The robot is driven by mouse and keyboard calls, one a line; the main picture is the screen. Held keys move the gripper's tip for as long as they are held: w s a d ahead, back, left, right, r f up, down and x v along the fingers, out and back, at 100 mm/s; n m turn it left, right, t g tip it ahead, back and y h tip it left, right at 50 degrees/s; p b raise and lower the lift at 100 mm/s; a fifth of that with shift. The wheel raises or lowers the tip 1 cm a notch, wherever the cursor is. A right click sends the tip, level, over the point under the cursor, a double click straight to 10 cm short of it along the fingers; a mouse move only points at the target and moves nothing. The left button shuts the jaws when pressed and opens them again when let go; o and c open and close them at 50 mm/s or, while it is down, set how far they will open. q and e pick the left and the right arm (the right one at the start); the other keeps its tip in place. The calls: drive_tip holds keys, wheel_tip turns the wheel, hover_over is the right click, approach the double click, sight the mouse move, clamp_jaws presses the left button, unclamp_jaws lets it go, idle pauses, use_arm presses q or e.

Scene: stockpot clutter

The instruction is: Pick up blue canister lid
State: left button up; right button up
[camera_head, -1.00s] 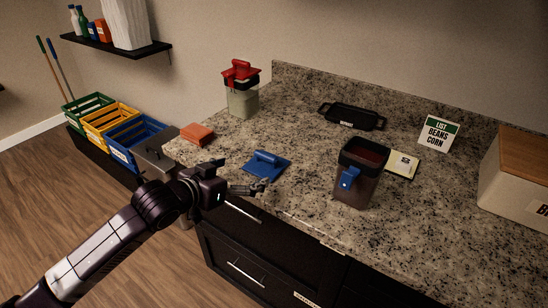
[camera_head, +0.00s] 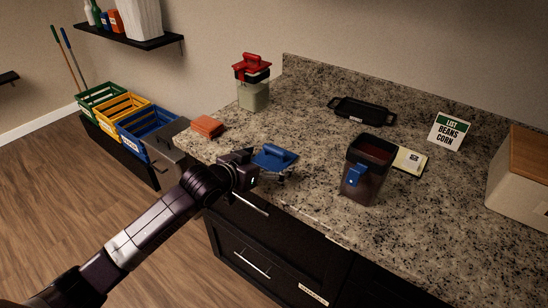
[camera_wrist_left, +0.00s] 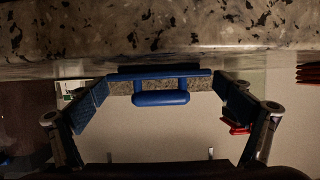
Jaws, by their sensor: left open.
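The blue canister lid (camera_head: 275,157) lies flat on the granite counter near its front edge, with its bar handle on top. My left gripper (camera_head: 282,178) is at the lid's near side, partly in front of it in the head view. In the left wrist view, the fingers stand open on either side of the lid's handle (camera_wrist_left: 161,98), with a gap to it on both sides. The open dark canister (camera_head: 367,168) with a blue latch stands to the right of the lid. My right gripper is not in view.
An orange sponge-like block (camera_head: 208,126) lies to the left of the lid. A red-lidded canister (camera_head: 253,86) stands behind. A black tray (camera_head: 361,110), a notepad (camera_head: 410,160), a list sign (camera_head: 449,131) and a white box (camera_head: 520,185) occupy the right side.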

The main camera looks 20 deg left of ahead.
use_arm(q)
drive_tip(key=c, duration=1.2)
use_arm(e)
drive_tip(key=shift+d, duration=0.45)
use_arm(q)
drive_tip(key=shift+c, duration=0.2)
